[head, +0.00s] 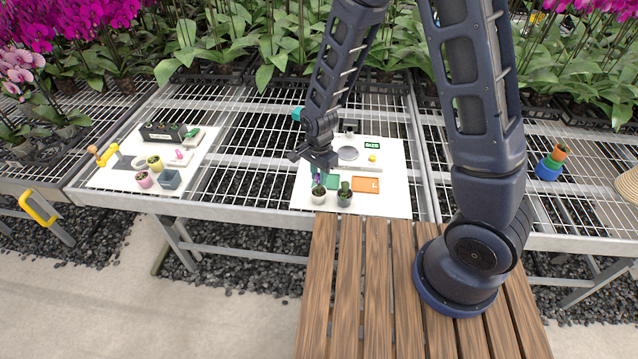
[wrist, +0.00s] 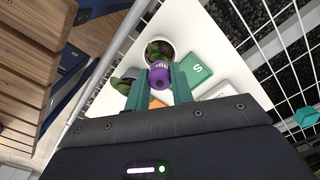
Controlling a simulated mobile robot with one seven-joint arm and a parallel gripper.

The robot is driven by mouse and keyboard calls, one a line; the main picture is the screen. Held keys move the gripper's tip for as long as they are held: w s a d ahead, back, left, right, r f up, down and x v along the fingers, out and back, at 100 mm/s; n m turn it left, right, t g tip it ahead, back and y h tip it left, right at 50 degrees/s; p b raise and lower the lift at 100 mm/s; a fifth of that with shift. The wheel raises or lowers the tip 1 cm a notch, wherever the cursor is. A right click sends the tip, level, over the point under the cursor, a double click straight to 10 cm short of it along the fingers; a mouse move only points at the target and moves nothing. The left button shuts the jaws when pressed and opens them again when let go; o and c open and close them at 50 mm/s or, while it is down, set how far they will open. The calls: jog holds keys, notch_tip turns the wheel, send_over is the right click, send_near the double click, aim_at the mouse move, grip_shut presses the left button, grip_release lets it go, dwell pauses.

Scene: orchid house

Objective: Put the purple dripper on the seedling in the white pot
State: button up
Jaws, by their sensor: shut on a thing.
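My gripper (wrist: 160,88) has teal fingers and is shut on the purple dripper (wrist: 159,75), which shows between the fingertips. In the head view my gripper (head: 317,174) is low over the front left of the white board, just above and behind the white pot (head: 318,197). The white pot (wrist: 174,47) holds a green seedling (wrist: 154,51). In the wrist view the dripper overlaps the pot's near edge; I cannot tell whether it touches the pot or seedling.
A dark pot with a plant (head: 344,198) stands just right of the white pot. A green card (wrist: 196,68) marked S and an orange card (head: 366,184) lie behind the pots. A left board (head: 112,181) holds several small pots.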

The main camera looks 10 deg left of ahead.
jog(key=shift+f, duration=1.95)
jog(key=shift+f, duration=0.15)
jog(key=o, duration=1)
jog(key=shift+c, duration=0.2)
jog(key=shift+r, duration=0.2)
notch_tip(320, 180, up, 12)
jog(key=shift+f, duration=0.1)
